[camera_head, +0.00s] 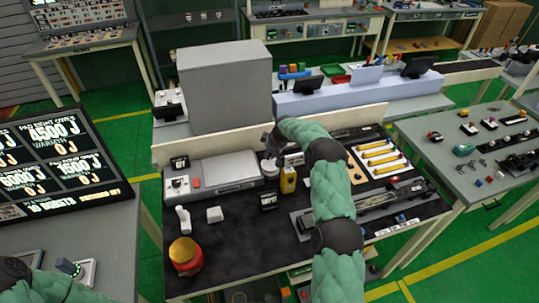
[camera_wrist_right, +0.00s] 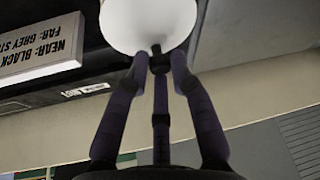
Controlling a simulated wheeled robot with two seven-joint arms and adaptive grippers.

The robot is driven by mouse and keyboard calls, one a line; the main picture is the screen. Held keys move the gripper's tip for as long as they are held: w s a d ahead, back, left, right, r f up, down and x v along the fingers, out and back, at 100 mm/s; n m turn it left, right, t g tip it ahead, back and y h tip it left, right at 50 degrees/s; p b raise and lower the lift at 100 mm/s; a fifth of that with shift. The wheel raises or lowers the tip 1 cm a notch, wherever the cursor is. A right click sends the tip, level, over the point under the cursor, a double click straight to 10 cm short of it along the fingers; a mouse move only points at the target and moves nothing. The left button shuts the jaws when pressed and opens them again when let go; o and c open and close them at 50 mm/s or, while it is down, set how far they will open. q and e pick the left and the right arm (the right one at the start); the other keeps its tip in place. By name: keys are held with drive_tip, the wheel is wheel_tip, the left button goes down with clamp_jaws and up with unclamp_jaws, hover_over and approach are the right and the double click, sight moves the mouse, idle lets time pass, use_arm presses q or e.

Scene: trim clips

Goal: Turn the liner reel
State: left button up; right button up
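A small white round piece (camera_head: 270,168), which I take to be the liner reel, stands on the bench beside the grey box unit, partly under my right gripper. In the right wrist view a white round face (camera_wrist_right: 150,22), cut off by the top edge, fills the space at the fingertips. My right gripper (camera_head: 271,143) is at this white piece, its dark fingers (camera_wrist_right: 160,55) reaching its lower edge. The fingers stand apart at their bases; I cannot tell whether they grip it or only touch it. My left gripper is out of view; only a green sleeve shows at lower left.
A yellow box (camera_head: 288,181) stands just right of the reel. A grey box unit (camera_head: 215,177) is left of it, and a red-and-yellow jar (camera_head: 185,256) is at the near left corner. A tray of yellow tubes (camera_head: 380,158) lies right.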

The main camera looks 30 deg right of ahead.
drive_tip(key=shift+o, duration=1)
drive_tip(key=a+v, duration=0.1)
drive_tip(key=v, duration=1.1)
drive_tip(key=shift+d, duration=0.45)
drive_tip(key=shift+r, duration=0.1)
